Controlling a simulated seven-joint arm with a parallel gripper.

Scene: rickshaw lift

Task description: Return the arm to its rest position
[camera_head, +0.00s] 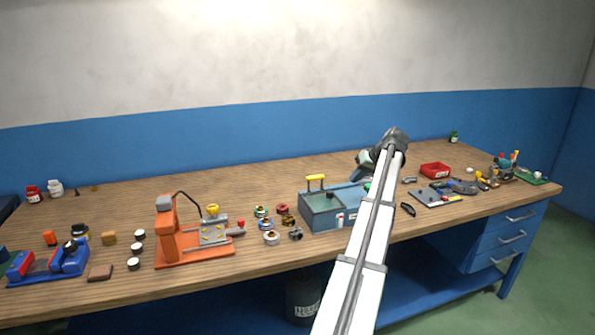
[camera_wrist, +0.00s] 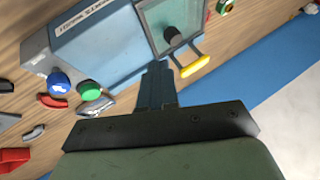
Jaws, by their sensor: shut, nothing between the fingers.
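My white arm reaches from the bottom of the head view up over the workbench (camera_head: 120,207). In the head view my arm and wrist hide the fingers. In the wrist view my gripper (camera_wrist: 157,82) has its dark fingers together, with nothing between them. The fingers point toward a blue-grey machine (camera_wrist: 95,48) with a clear-lidded box and a yellow handle (camera_wrist: 195,66). In the head view this machine (camera_head: 322,220) stands just left of my arm, partly hidden by it. I cannot tell how far the fingertips are from it.
An orange press (camera_head: 166,230) and several small spools (camera_head: 271,238) stand left of the machine. A red bin (camera_head: 435,170) and a grey plate with tools (camera_head: 436,197) lie right of my arm. The blue wall (camera_head: 200,147) runs behind the bench.

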